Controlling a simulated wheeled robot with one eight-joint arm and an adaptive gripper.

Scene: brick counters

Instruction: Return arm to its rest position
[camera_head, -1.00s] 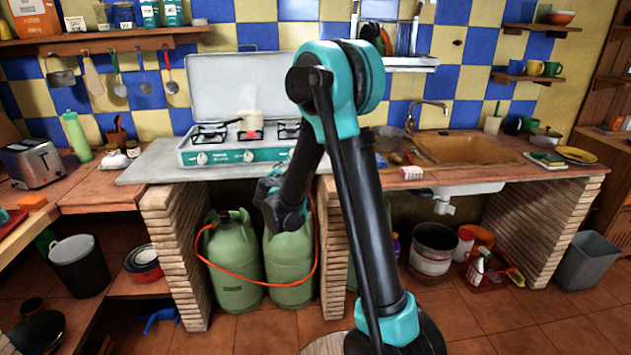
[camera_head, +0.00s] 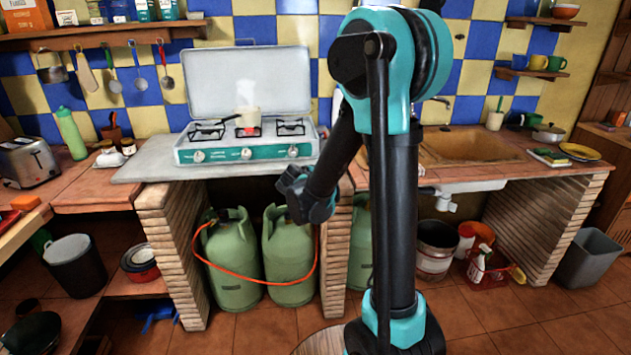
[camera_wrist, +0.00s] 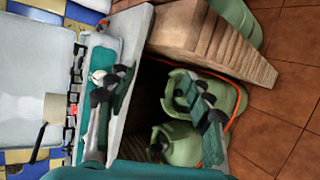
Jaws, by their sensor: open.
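My arm is black and teal and stands folded in the middle of the head view, its elbow raised high and its forearm pointing down. My gripper (camera_head: 303,198) hangs in front of the counter, at the height of the tops of the green gas bottles. In the wrist view, the two fingers of my gripper (camera_wrist: 158,103) are spread apart with nothing between them. Part of the gripper is hidden by its own links in the head view.
A gas stove (camera_head: 247,149) with a small steaming pot (camera_head: 248,117) stands on the counter (camera_head: 150,165). Green gas bottles (camera_head: 230,265) stand below between brick pillars (camera_head: 170,250). A sink (camera_head: 470,146) lies at right. Open tiled floor (camera_head: 540,325) lies in front.

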